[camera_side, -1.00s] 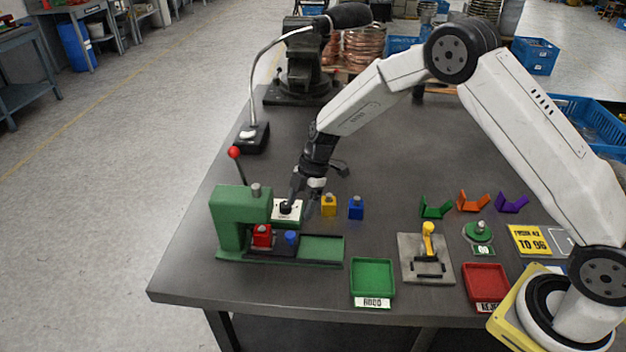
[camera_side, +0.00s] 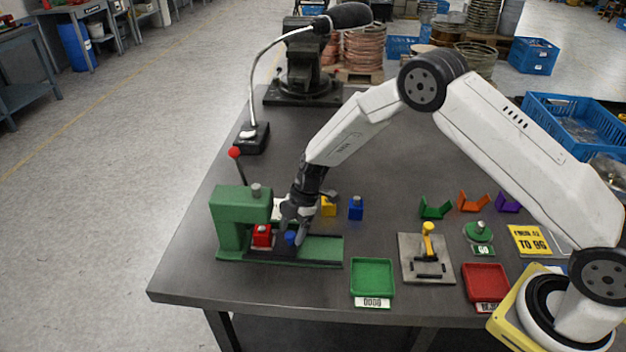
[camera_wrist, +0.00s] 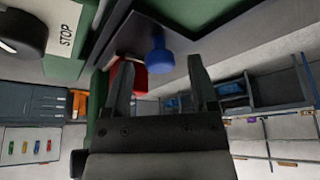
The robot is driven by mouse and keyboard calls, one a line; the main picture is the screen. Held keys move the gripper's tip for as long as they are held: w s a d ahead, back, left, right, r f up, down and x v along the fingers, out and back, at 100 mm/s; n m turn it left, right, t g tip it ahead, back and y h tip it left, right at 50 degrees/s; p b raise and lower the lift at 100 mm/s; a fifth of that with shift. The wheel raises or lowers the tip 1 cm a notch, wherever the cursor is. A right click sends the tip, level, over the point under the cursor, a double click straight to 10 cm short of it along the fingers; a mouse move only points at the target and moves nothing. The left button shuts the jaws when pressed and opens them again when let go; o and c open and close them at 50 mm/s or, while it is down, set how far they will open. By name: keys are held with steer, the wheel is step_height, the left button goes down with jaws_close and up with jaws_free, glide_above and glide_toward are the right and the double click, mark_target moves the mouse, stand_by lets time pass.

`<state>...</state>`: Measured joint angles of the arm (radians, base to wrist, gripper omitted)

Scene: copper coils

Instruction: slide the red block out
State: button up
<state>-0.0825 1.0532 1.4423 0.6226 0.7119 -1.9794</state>
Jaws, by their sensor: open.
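The red block (camera_side: 261,236) sits at the left of the dark slide in the green fixture (camera_side: 228,215), beside its upright body. A blue knob (camera_side: 290,238) stands on the slide just right of the block. My gripper (camera_side: 292,226) is open and low over the slide, at the blue knob. In the wrist view, the blue knob (camera_wrist: 159,58) shows between and beyond the open fingers (camera_wrist: 160,66). The red block (camera_wrist: 134,77) is partly hidden behind the left finger there. I cannot tell whether a finger touches the knob.
A STOP plate (camera_wrist: 65,38) with a black button lies behind the slide. A yellow block (camera_side: 328,207) and a blue block (camera_side: 356,208) stand to the right. A red-tipped lever (camera_side: 234,153) rises behind the fixture. The right track (camera_side: 322,249) is clear; a green tray (camera_side: 372,278) lies beyond.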

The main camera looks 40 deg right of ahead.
steer(key=shift+a+f, duration=0.1)
steer(key=shift+f, duration=0.15)
jaws_close()
stand_by(1.4)
